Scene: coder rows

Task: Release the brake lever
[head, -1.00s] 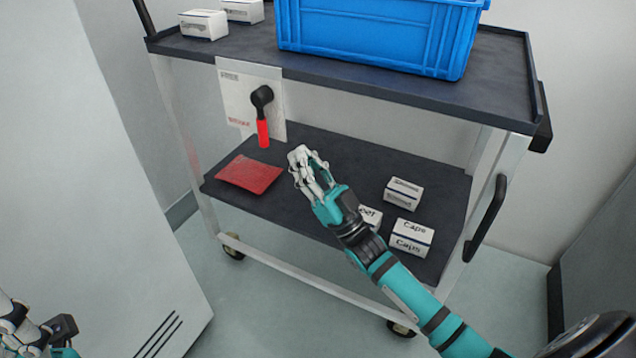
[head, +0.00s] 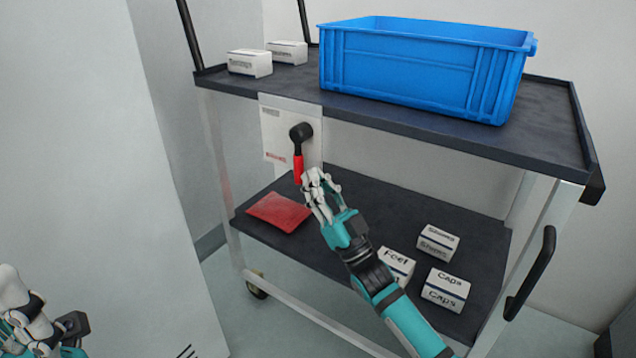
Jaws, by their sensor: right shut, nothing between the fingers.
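The brake lever (head: 298,163) has a black pivot and a red grip that hangs down. It is mounted on a white plate (head: 277,138) with printed text, under the top shelf of the cart. My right gripper (head: 313,182) is shut and empty, just right of the lower end of the red grip. Its fingers overlap the grip's edge in the picture; I cannot tell whether they touch. My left gripper (head: 32,315) is at the bottom left corner, partly cut off, away from the cart; its fingers are not clear.
A blue crate (head: 405,75) and two white boxes (head: 249,62) stand on the top shelf (head: 440,133). The lower shelf holds a red packet (head: 279,212) and several white boxes (head: 445,290). A grey cabinet (head: 150,215) stands left of the cart. A black handle (head: 541,265) is at right.

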